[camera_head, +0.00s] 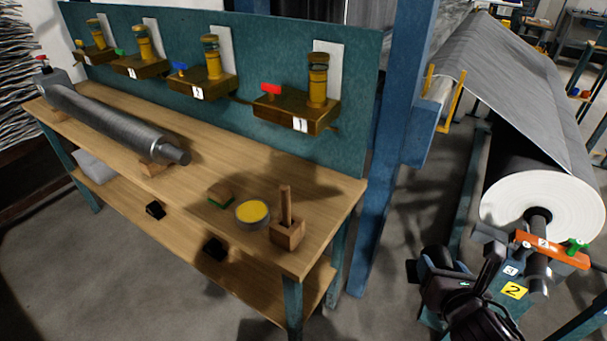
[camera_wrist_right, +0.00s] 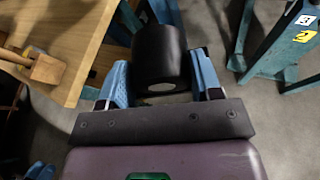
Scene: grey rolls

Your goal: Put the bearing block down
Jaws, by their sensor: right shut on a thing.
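My right gripper (camera_head: 455,278) is at the lower right of the head view, out over the floor to the right of the wooden bench. In the right wrist view its two blue fingers (camera_wrist_right: 160,92) are shut on a dark, rounded piece, which I take as the bearing block (camera_wrist_right: 157,48). Its near end shows a pale round face. The held piece is hard to tell from the gripper in the head view. It is apart from the bench (camera_head: 190,172), whose edge also shows in the right wrist view (camera_wrist_right: 72,38). My left gripper is not in view.
On the bench lie a grey roller (camera_head: 115,122), a small green-edged block (camera_head: 221,196), a yellow-topped tin (camera_head: 252,212) and a wooden block with an upright peg (camera_head: 287,234). A blue post (camera_head: 385,170) stands beside the bench. A large white roll (camera_head: 535,200) is at right.

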